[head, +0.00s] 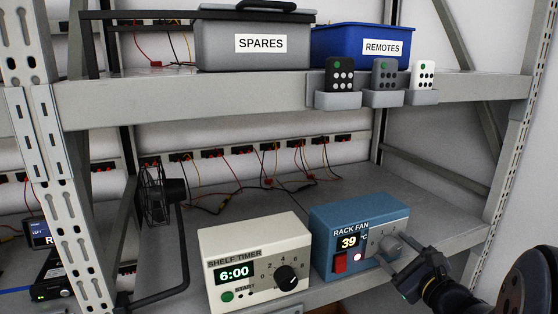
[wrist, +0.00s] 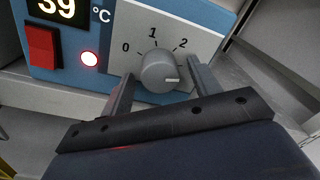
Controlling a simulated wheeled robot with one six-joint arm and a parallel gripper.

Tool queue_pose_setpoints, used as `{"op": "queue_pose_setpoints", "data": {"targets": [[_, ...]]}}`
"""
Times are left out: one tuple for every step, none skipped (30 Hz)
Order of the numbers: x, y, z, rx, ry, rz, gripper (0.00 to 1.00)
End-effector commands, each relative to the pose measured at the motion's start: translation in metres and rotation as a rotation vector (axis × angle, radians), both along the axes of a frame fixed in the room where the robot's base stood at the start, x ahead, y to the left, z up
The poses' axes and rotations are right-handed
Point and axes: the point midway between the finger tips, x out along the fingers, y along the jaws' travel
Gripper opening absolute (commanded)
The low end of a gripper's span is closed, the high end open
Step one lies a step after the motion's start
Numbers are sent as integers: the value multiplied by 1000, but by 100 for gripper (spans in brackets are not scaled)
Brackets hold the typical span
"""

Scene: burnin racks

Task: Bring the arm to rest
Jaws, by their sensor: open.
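My gripper (head: 398,268) is at the lower right in the head view, in front of the blue rack fan box (head: 328,215). In the wrist view my gripper (wrist: 160,95) is open, with one finger on each side of the round grey knob (wrist: 158,70). I cannot tell whether the fingers touch it. The knob's white mark points right, below the 2 on the scale. The fan box display reads 39 °C. Its red switch (wrist: 42,49) and a lit indicator (wrist: 89,58) are left of the knob.
The cream shelf timer (head: 256,260), showing 6:00, stands left of the fan box. A small black fan (head: 160,193) is farther left. The upper shelf edge (head: 200,88) carries three remotes in holders. Grey rack posts (head: 45,150) bound the left side.

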Motion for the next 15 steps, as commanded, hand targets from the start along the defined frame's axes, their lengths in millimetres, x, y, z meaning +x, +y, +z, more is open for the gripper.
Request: {"op": "queue_pose_setpoints", "data": {"targets": [[0, 0, 0, -33, -13, -1, 59], [0, 0, 0, -54, -21, -1, 59], [0, 0, 0, -82, -32, 0, 59], [0, 0, 0, -103, -39, 0, 59], [0, 0, 0, -122, -47, 0, 59], [0, 0, 0, -151, -58, 0, 59], [0, 0, 0, -171, -66, 0, 59], [0, -1, 0, -193, -74, 0, 59], [-7, -4, -1, -198, -76, -4, 59], [-13, -7, -1, -196, -76, -7, 59], [-19, -8, -1, -198, -77, -5, 59], [-26, -10, -2, -196, -76, -7, 59], [-31, -11, -2, -195, -75, -6, 59], [-35, -13, -1, -195, -76, -7, 59], [-41, -15, -1, -196, -76, -6, 59]]}}
